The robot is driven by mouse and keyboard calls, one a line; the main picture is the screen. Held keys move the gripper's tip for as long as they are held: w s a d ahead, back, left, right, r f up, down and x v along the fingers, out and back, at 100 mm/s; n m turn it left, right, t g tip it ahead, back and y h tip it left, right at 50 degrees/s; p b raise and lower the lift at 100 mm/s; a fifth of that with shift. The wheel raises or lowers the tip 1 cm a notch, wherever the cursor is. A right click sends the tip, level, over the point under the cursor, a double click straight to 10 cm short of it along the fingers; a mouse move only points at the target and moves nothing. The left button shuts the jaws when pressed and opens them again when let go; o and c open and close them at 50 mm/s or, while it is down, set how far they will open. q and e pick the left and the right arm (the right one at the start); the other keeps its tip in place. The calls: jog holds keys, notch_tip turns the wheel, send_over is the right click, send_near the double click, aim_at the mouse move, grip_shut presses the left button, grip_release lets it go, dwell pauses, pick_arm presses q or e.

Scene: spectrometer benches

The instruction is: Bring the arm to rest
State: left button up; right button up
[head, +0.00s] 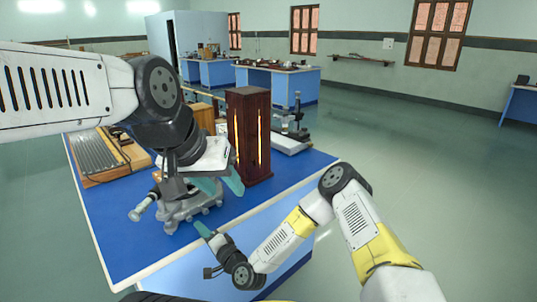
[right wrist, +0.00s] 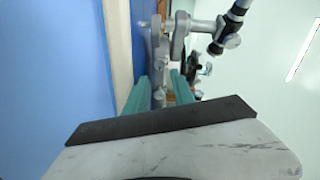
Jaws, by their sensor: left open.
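My left arm reaches in from the left in the head view. Its gripper (head: 219,184), with teal fingers apart, hangs over the spectrometer (head: 188,212) and hides much of it. I cannot tell whether they touch. The spectrometer's grey base and a tube at its left show on the blue-topped bench (head: 110,235). My right arm is folded at the lower right; its gripper (head: 203,229) is low by the bench's front edge. In the right wrist view, its teal fingers (right wrist: 160,92) are apart with nothing held between them, and grey metal instrument parts show beyond.
A dark wooden lamp housing (head: 248,135) with glowing slits stands behind the spectrometer. A ribbed grey board (head: 98,157) lies at the bench's left, and a microscope-like instrument (head: 297,125) stands behind right. Other blue benches (head: 285,85) are farther back. The floor at right is clear.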

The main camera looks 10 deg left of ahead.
jog(key=w+d+r+n+g+h, duration=0.35)
jog(key=w+d+r+n, duration=0.3)
jog(key=d+r, duration=0.35)
jog(key=s+d+r+n+h, duration=0.1)
jog(key=d+r+h, duration=0.1)
jog(key=d+r, duration=0.5)
jog(key=s+d+r+n+h, duration=0.1)
jog(key=d+r+h, duration=0.25)
jog(key=d, duration=0.55)
jog(key=s+d+r+m+h, duration=0.2)
jog(key=s+d+r, duration=0.8)
jog(key=d, duration=0.2)
jog(key=s+d+r+g, duration=0.1)
jog(key=s+d, duration=0.2)
jog(key=s, duration=0.4)
jog(key=s+d+r+m, duration=0.1)
jog(key=s+d+r, duration=0.1)
jog(key=s, duration=0.6)
jog(key=shift+s+d+g, duration=0.2)
jog(key=shift+d+g, duration=0.15)
jog(key=shift+d, duration=0.15)
